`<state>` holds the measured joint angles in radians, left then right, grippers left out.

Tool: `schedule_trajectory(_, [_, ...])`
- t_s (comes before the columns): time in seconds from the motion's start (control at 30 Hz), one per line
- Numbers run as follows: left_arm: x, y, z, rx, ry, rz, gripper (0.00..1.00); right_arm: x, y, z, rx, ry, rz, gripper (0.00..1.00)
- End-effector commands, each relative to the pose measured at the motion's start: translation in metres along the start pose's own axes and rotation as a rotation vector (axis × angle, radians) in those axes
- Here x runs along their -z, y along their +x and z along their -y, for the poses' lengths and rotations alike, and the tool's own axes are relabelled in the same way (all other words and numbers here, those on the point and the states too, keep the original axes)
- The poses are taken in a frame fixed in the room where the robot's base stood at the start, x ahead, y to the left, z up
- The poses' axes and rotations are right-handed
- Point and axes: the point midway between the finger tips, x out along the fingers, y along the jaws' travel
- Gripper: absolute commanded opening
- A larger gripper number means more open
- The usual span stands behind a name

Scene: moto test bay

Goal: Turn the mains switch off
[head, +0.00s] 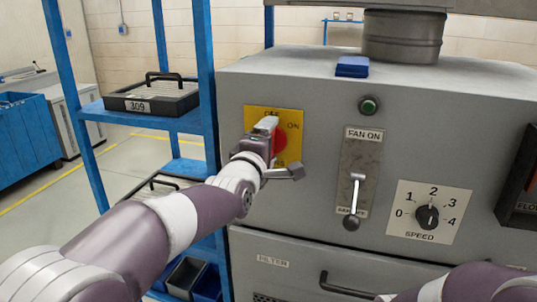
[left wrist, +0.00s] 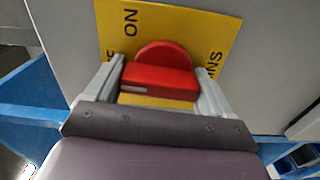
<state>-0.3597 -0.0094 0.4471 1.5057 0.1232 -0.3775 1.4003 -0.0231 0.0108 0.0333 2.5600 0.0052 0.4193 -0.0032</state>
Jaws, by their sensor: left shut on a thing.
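The mains switch is a red rotary knob (head: 280,143) on a yellow plate (head: 293,114) at the left of the grey cabinet's front. ON is at the plate's upper right; the word at the top is partly hidden. My left gripper (head: 267,124) is at the plate, covering much of the knob. In the left wrist view, its fingers (left wrist: 158,85) are shut on the knob's raised red bar (left wrist: 158,80), one at each end. A pale mark shows at the bar's left end, on the side of the partly hidden lettering. My right gripper is out of view.
The cabinet also carries a FAN ON lever (head: 355,195), a SPEED dial (head: 427,216) and a green button (head: 369,106). A blue shelf rack (head: 206,75) with a black case (head: 150,97) stands close on the left. A drawer handle (head: 350,289) sticks out below.

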Motion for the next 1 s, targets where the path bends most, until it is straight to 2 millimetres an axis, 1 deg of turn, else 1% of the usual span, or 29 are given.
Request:
schedule_trajectory(0.03, [-0.0009,0.0003,0.0091,0.013,-0.014,0.002,0.52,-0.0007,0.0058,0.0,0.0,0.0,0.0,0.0])
schedule_trajectory(0.3, [-0.0007,0.0005,0.0072,0.014,-0.067,0.001,0.52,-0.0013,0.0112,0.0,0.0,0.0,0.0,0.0])
schedule_trajectory(0.7, [-0.0007,0.0005,0.007,0.016,-0.074,0.001,0.52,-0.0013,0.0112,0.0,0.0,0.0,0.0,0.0])
schedule_trajectory(0.73, [-0.0007,0.0005,0.007,0.016,-0.074,0.001,0.86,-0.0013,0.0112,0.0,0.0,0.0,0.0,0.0])
schedule_trajectory(0.77, [-0.0007,0.0005,0.0071,0.016,-0.074,0.001,0.96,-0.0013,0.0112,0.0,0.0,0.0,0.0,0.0])
schedule_trajectory(0.8, [-0.0006,0.0005,0.0068,0.015,-0.073,0.001,1.0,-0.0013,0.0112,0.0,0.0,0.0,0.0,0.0])
schedule_trajectory(1.0, [-0.0002,-0.0003,0.0036,0.008,-0.072,0.001,1.0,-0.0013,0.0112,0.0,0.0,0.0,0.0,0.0])
